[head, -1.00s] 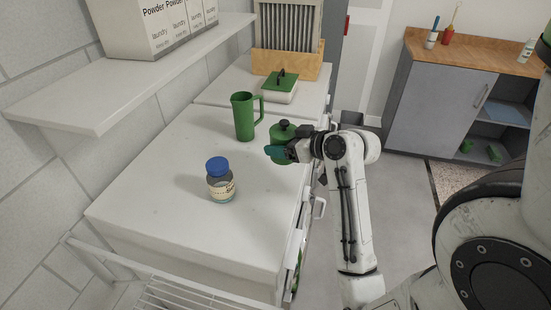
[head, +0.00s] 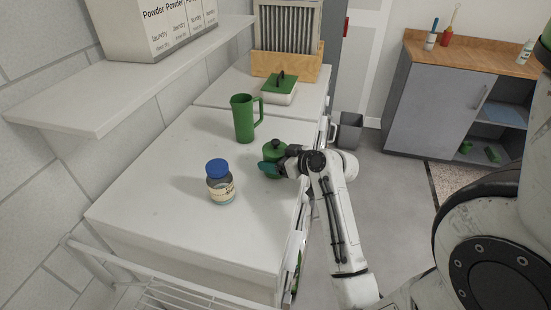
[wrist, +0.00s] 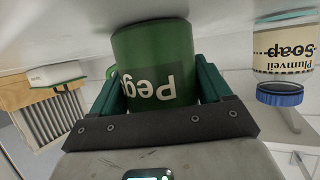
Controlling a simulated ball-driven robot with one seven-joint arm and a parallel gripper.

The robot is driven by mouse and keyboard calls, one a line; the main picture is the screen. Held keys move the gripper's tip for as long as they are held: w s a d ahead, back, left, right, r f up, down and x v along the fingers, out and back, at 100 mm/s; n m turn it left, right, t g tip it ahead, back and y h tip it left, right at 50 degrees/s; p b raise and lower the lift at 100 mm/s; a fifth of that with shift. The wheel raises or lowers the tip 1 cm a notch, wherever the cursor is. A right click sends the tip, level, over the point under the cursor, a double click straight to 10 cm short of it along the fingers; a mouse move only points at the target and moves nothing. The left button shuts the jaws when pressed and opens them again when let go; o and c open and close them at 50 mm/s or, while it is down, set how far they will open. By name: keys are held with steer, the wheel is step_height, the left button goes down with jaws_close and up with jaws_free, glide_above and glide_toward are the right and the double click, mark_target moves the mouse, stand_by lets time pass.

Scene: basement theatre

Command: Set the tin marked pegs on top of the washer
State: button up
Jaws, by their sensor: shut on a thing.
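The green tin marked "Pegs" (wrist: 155,65) is between the two fingers of my gripper (wrist: 160,95) in the wrist view, where the picture is upside down. In the head view the tin (head: 274,150), with its knobbed lid, is at the right side of the white washer top (head: 165,205). My gripper (head: 275,168) is shut on it from the front right. The tin's base meets or nearly meets the white surface in the wrist view; I cannot tell whether it bears on it.
A blue-capped soap jar (head: 220,183) stands to the left of the tin. A green jug (head: 243,118) stands behind it. A green-lidded box (head: 279,88) and wooden rack (head: 287,62) are farther back. A shelf (head: 130,80) overhangs the left. The front of the top is clear.

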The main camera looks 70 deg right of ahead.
steer(key=shift+f, duration=0.2)
steer(key=o, duration=1)
steer(key=shift+r, duration=0.1)
steer(key=shift+s+r, duration=0.1)
steer(key=shift+r, duration=0.1)
steer(key=v, duration=1.1)
steer(key=shift+s, duration=0.4)
steer(key=shift+a+r, duration=0.1)
